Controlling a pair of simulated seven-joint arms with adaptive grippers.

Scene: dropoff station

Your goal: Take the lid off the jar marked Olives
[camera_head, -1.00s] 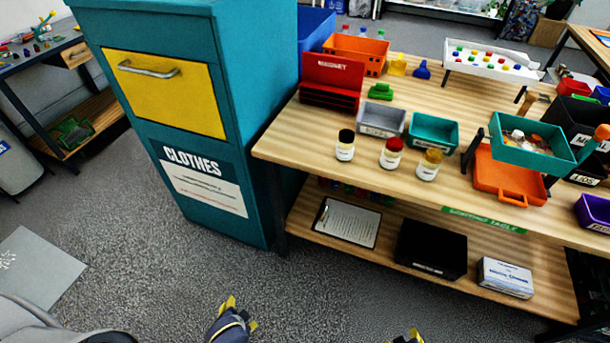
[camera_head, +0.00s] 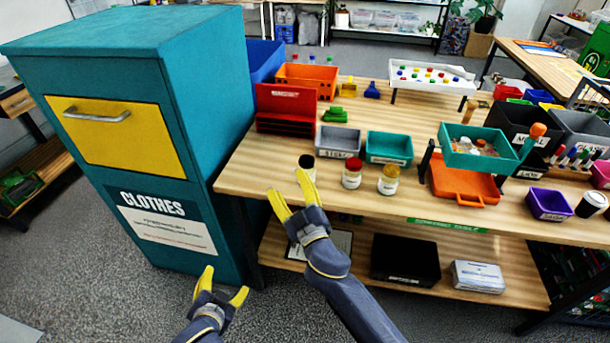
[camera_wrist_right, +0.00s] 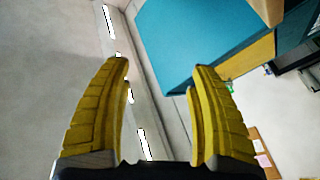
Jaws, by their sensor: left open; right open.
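Three small jars stand upright near the front edge of the table: one with a black lid (camera_head: 307,161), one with a red lid (camera_head: 352,174), one with a gold lid (camera_head: 389,180). All three lids are on. The labels are too small to read, so I cannot tell which is Olives. My right gripper (camera_head: 287,184) is open and empty, in front of the table's left front edge; one finger partly covers the black-lidded jar. Its fingers show apart in the right wrist view (camera_wrist_right: 160,68), with nothing between them. My left gripper (camera_head: 225,280) is open and empty, low before the clothes bin.
The teal clothes bin (camera_head: 175,170) stands close left of the table (camera_head: 245,178). Behind the jars are a grey bin (camera_head: 338,142) and a teal bin (camera_head: 389,149). A raised teal tray (camera_head: 480,158) and orange case (camera_head: 465,188) stand right of the jars.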

